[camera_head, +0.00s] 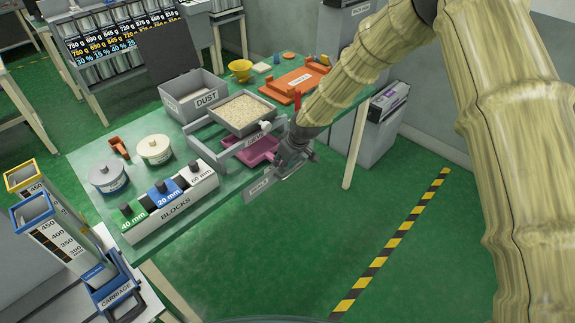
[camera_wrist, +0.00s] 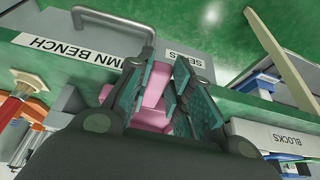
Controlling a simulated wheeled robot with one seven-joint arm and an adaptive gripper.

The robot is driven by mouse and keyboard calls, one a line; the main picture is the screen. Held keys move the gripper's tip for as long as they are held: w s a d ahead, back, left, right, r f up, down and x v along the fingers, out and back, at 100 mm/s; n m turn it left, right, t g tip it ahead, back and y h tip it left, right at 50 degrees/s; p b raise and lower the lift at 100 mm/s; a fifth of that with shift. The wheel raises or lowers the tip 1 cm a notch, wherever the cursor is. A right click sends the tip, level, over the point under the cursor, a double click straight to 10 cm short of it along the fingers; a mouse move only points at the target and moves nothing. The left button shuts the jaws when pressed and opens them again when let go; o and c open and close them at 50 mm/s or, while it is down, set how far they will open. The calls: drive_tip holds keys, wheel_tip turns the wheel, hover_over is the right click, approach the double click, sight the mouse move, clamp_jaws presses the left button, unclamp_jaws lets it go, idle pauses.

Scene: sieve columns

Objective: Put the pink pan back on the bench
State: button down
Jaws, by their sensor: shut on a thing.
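The pink pan (camera_head: 258,151) is at the front edge of the green bench (camera_head: 85,158), just in front of and below the grey sieve of pale grains (camera_head: 243,112). My gripper (camera_head: 284,158) is at the pan's right front side and is shut on it. In the wrist view, pink parts of the pan (camera_wrist: 154,108) show between my teal finger pads (camera_wrist: 160,95). A grey bar partly covers the pan in the head view. I cannot tell whether the pan touches the bench top.
A grey DUST bin (camera_head: 192,96) stands behind left of the sieve. The BLOCKS rack (camera_head: 172,207), two round tubs (camera_head: 154,149) and an orange tray (camera_head: 295,84) are also on the bench. The floor in front is clear.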

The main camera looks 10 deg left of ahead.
sight(271, 156)
drive_tip(key=shift+w+a+b, duration=0.15)
drive_tip(key=shift+w+a, duration=0.4)
drive_tip(key=shift+a, duration=0.25)
drive_tip(key=shift+w+a+b, duration=0.15)
drive_tip(key=shift+w+a, duration=0.45)
drive_tip(key=shift+a, duration=0.2)
drive_tip(key=shift+w+a+b, duration=0.15)
drive_tip(key=shift+w+a, duration=0.4)
drive_tip(key=shift+a, duration=0.25)
drive_tip(key=shift+f, duration=0.5)
drive_tip(key=c, duration=1.2)
unclamp_jaws()
drive_tip(key=shift+r, duration=0.1)
